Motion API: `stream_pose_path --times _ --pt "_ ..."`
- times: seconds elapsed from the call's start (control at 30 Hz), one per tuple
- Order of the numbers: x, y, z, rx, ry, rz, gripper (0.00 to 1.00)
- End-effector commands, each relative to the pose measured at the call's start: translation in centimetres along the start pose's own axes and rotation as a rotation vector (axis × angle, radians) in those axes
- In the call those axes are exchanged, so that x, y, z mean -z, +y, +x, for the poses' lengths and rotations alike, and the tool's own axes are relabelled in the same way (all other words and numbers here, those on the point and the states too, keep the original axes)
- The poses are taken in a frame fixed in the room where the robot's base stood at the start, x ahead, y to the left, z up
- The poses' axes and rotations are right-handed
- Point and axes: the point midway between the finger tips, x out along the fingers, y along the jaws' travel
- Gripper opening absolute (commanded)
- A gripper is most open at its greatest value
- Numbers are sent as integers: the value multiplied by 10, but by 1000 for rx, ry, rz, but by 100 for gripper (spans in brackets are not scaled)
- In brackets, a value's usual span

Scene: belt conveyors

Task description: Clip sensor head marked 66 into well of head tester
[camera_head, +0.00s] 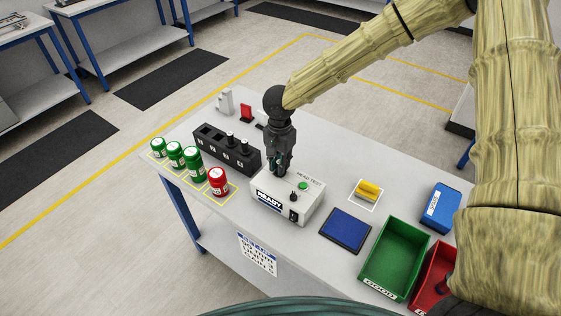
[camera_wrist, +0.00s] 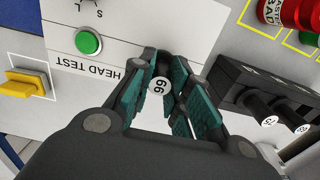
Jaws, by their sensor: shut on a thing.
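The sensor head marked 66 (camera_wrist: 159,86) is between the teal-padded fingers of my gripper (camera_wrist: 160,76), its round white label facing the wrist camera. My gripper (camera_head: 279,168) points down over the back left part of the white head tester (camera_head: 314,203) in the head view. The tester's green button (camera_wrist: 88,42) and HEAD TEST lettering show in the wrist view. The fingers and the head hide the well, so I cannot tell whether the head is above it or in it.
A black rack (camera_head: 212,155) with two heads stands left of the tester. Green jars (camera_head: 194,165) and a red jar (camera_head: 218,182) stand at the left. To the right are a yellow block (camera_head: 368,190), a blue pad (camera_head: 345,230), a green bin (camera_head: 390,258) and a red bin (camera_head: 430,277).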

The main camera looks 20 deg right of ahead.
Motion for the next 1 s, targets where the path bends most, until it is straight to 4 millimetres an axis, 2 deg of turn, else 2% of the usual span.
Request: stream_pose_path --times 0.27,0.3,0.4,0.43,0.77,0.87,1.0 --pt "0 0 0 0 0 0 0" --pt "0 0 1 0 0 0 23" --pt "0 0 1 0 0 0 41" --pt "0 0 1 0 0 0 43" --pt "0 0 -1 0 0 0 43" --pt "0 0 -8 0 1 0 43" --pt "0 -1 -28 3 0 1 43"
